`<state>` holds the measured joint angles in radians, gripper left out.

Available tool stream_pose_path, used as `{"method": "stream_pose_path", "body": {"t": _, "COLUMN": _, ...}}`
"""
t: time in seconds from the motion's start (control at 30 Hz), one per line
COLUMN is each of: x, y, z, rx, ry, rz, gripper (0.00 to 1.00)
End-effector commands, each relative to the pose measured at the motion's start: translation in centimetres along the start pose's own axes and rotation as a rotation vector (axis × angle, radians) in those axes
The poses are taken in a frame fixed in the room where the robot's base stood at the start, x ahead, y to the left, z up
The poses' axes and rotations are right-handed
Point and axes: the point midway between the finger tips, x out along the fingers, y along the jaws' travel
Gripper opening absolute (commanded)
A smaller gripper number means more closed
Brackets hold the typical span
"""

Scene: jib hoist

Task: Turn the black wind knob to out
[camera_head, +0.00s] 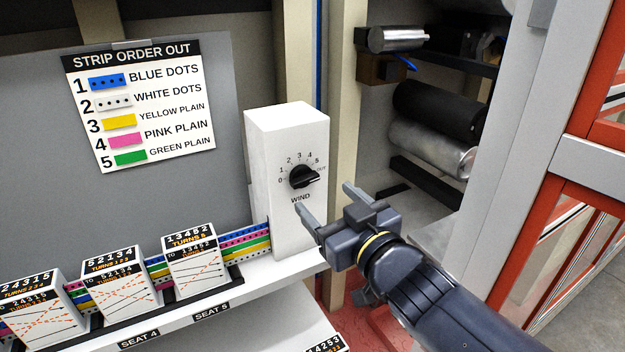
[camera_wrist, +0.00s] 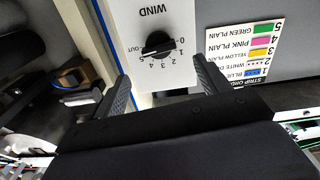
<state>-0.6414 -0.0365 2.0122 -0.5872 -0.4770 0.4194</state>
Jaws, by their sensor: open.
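The black wind knob (camera_head: 303,177) is on the front of a white box (camera_head: 287,130), above the word WIND. Its dial is marked 0 to 5, then OUT on the right side. The knob's grip bar lies roughly level, one end toward the right near OUT; I cannot tell its exact setting. My gripper (camera_head: 325,201) is open and empty, below and in front of the knob, apart from it. In the wrist view the knob (camera_wrist: 158,44) appears upside down, beyond and between the two fingertips (camera_wrist: 162,76).
A shelf (camera_head: 255,272) with several numbered cards and coloured strips runs left of the box. A strip order sign (camera_head: 140,105) hangs behind. Dark and silver rollers (camera_head: 435,130) stand to the right, with a red-framed structure (camera_head: 590,80) beyond.

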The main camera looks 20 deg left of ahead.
Motion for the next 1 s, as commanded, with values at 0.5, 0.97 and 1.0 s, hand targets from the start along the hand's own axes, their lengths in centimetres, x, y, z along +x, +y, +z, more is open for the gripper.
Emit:
{"method": "stream_pose_path", "body": {"t": 0.5, "x": 6.9, "y": 0.1, "z": 0.0, "rx": 0.0, "ry": -0.003, "rz": 0.002, "gripper": 0.71}}
{"method": "stream_pose_path", "body": {"t": 0.97, "x": 7.3, "y": 0.1, "z": 0.0, "rx": 0.001, "ry": -0.001, "rz": 0.003, "gripper": 0.65}}
{"method": "stream_pose_path", "body": {"t": 1.0, "x": 7.3, "y": 0.1, "z": 0.0, "rx": 0.001, "ry": -0.001, "rz": 0.003, "gripper": 0.62}}
